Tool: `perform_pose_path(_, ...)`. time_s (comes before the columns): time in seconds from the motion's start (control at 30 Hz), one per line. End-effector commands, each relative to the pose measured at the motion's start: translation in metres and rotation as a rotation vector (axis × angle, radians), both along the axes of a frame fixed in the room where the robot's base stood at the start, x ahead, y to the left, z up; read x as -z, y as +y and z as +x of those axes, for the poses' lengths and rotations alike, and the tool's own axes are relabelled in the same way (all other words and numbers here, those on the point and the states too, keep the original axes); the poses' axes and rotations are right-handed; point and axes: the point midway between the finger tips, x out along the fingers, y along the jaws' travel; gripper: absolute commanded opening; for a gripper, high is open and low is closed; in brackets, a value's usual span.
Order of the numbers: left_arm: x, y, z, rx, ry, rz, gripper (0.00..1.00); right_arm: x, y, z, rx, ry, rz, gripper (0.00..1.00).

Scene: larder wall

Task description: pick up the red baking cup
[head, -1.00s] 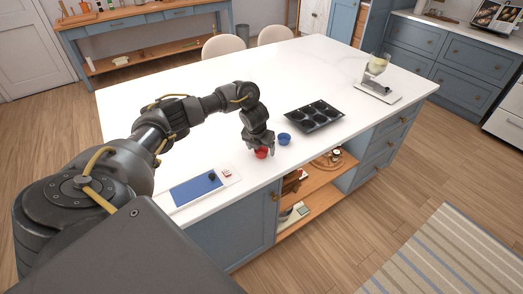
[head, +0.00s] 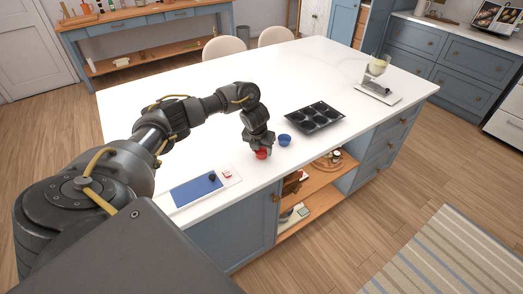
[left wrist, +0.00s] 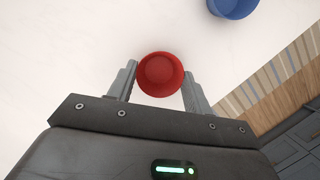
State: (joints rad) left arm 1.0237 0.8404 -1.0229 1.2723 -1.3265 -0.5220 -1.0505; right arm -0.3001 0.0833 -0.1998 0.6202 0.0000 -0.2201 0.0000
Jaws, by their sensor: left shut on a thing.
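The red baking cup (head: 262,154) is at the front part of the white island top, under my left gripper (head: 260,150). In the left wrist view the red cup (left wrist: 160,74) is upright between the two fingers of my left gripper (left wrist: 160,85), which is shut on it. I cannot tell whether the cup is still touching the counter. My right gripper is not in view.
A blue baking cup (head: 284,140) stands just right of the red one. A dark muffin tin (head: 316,127) lies behind it.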

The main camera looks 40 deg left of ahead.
Motion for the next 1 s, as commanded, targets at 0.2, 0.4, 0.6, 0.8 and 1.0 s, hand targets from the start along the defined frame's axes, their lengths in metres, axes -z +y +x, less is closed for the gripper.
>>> perform_pose_path(0.2,-0.025,0.0,0.002,0.001,-0.005,0.0,0.28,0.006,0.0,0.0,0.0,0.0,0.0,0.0)
perform_pose_path(0.4,-0.074,-0.008,-0.028,0.007,-0.008,0.006,0.28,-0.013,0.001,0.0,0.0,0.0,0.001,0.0)
perform_pose_path(0.6,-0.101,-0.022,-0.069,0.006,-0.002,0.003,0.28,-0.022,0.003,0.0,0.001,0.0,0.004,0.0)
perform_pose_path(0.8,-0.116,-0.035,-0.104,0.004,-0.003,0.002,0.28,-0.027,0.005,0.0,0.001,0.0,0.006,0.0)
perform_pose_path(1.0,-0.125,-0.042,-0.125,0.001,-0.002,0.001,0.28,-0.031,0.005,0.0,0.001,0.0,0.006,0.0)
